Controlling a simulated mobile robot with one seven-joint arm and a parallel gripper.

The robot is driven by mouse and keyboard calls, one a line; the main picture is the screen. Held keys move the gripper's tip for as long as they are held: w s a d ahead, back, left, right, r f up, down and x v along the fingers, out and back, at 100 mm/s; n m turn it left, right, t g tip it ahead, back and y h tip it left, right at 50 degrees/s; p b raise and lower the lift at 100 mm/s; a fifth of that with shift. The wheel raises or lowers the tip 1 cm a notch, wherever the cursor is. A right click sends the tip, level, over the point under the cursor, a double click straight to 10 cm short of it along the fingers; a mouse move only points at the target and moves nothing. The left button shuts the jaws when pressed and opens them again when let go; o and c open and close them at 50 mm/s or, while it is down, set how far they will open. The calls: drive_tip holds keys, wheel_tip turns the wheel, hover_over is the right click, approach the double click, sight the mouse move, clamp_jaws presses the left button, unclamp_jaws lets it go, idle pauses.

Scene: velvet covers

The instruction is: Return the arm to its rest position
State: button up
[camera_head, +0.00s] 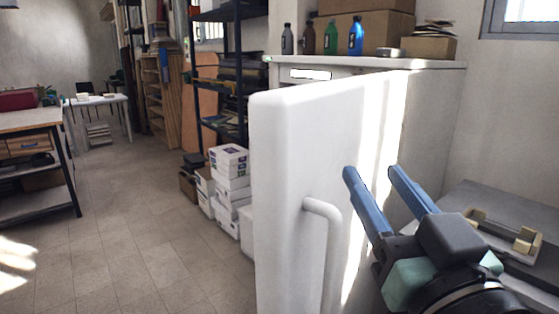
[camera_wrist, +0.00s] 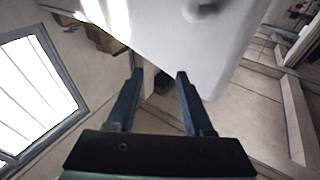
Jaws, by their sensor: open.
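My gripper (camera_head: 370,178) is at the lower right of the head view, with its two blue fingers spread and nothing between them. It points up and toward a white door (camera_head: 285,170), which stands open across the middle and has a bar handle (camera_head: 330,240) on its face. The fingers overlap the door in the picture; I cannot tell whether they touch it. In the wrist view my gripper (camera_wrist: 158,75) is also open and empty, with the white door (camera_wrist: 190,40) just beyond the fingertips.
A white cabinet top (camera_head: 430,64) carries bottles and boxes behind the door. Stacked white boxes (camera_head: 230,180) and a dark shelf rack (camera_head: 240,70) stand left of the door. A grey surface (camera_head: 500,200) lies at right. The tiled floor (camera_head: 140,230) at left is clear.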

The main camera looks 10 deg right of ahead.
drive_tip(key=s+a+r+t, duration=0.3)
drive_tip(key=a+r, duration=0.4)
drive_tip(key=r, duration=0.1)
drive_tip(key=s+a+r+t, duration=0.3)
drive_tip(key=a+r+t, duration=0.1)
drive_tip(key=a+r, duration=0.3)
wheel_tip(320, 180, up, 16)
drive_tip(key=p, duration=1.5)
drive_tip(key=shift+s+d+h, duration=0.15)
drive_tip(key=shift+h, duration=0.25)
